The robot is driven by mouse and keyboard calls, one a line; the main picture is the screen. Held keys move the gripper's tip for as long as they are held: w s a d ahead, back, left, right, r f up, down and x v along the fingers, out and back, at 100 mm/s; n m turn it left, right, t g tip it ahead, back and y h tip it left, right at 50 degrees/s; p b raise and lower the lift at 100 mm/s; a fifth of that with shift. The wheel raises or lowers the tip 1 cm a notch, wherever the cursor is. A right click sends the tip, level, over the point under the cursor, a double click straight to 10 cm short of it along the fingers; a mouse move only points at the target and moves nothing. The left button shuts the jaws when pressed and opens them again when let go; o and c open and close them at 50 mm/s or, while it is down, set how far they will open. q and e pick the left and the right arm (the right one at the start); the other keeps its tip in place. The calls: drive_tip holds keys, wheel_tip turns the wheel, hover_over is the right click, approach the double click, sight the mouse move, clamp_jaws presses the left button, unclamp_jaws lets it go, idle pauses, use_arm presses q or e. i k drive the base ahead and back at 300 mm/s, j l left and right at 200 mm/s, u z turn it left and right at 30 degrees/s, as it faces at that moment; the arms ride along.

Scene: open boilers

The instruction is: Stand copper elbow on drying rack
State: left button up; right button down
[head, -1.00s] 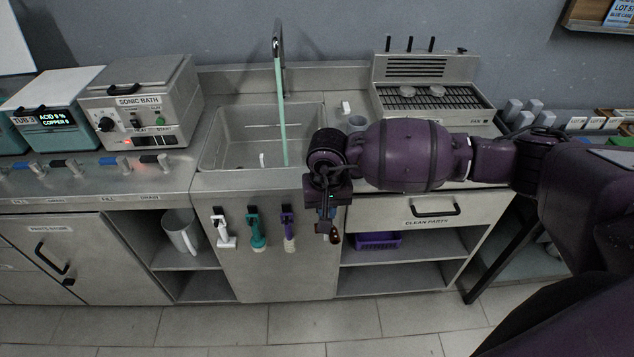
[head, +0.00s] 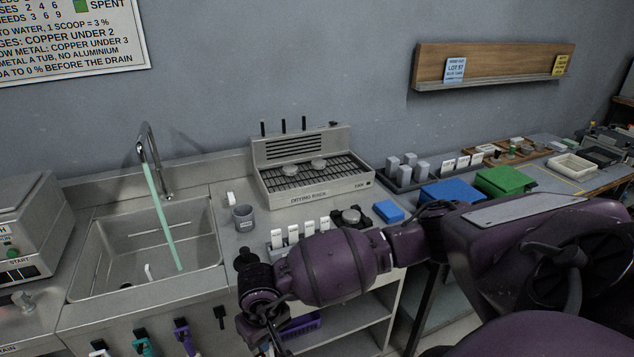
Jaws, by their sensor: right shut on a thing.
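The drying rack (head: 325,190) is a grey metal unit with a dark slatted top, standing at the back of the counter right of the sink. Two round pale pieces (head: 318,163) rest on its slats, and there is bare slat room around them. My right gripper (head: 268,343) is low at the bottom edge, in front of the counter and well short of the rack. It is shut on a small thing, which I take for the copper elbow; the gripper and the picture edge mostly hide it. My left gripper is out of view.
Water runs from the tap into the sink (head: 85,287). A grey cup (head: 243,218) and a row of white labelled cards (head: 293,235) stand on the counter before the rack.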

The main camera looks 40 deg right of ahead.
sight(351, 168)
drive_tip(key=l+u, duration=0.1)
drive_tip(key=l, duration=0.45)
drive_tip(key=k+l+u, duration=0.1)
drive_tip(key=l, duration=0.5)
drive_tip(key=l+u, duration=0.1)
drive_tip(key=l, duration=0.45)
drive_tip(key=k+l, duration=0.15)
drive_tip(key=l, duration=0.4)
drive_tip(key=u, duration=0.05)
